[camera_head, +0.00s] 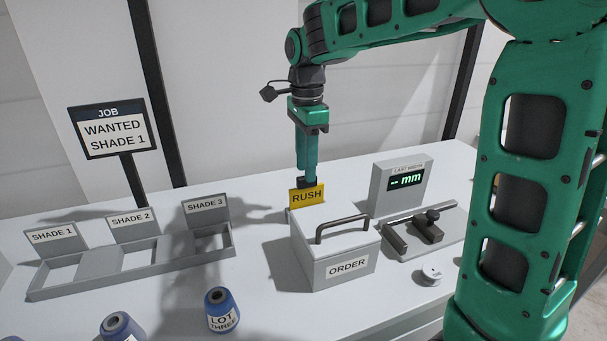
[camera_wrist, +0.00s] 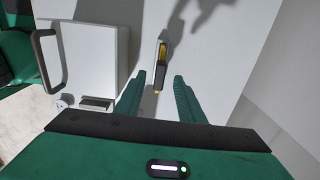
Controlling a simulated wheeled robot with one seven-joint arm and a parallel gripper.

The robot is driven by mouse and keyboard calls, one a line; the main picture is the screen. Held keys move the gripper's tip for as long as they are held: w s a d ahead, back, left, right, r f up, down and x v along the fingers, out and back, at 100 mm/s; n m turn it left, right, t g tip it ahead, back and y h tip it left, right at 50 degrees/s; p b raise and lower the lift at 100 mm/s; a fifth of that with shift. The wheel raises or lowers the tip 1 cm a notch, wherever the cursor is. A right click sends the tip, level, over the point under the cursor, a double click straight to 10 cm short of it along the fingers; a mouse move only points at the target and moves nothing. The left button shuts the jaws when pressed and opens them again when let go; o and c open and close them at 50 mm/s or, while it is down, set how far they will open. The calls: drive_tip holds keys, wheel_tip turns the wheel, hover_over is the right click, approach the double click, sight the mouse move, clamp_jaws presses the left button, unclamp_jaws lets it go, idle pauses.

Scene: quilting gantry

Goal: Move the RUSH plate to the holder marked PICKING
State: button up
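The yellow RUSH plate (camera_head: 307,196) stands upright behind the ORDER box in the head view, with a dark grip piece on its top. In the wrist view the plate (camera_wrist: 163,50) shows edge-on as a thin yellow strip with the dark piece over it. My gripper (camera_head: 307,178) points straight down just above the plate. In the wrist view my gripper (camera_wrist: 160,80) has its two green fingers apart, one on each side of the plate's line. Whether they touch the dark piece is not clear. No holder marked PICKING is in view.
The ORDER box (camera_head: 345,268) with a dark handle stands in front of the plate. A display (camera_head: 400,185) and a dark-handled fixture (camera_head: 425,232) are to the right. A SHADE tray (camera_head: 135,262) is at left; thread spools (camera_head: 221,310) stand at the front.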

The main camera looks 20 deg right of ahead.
wheel_tip(320, 180, up, 8)
drive_tip(key=shift+f, duration=0.15)
idle(0.7)
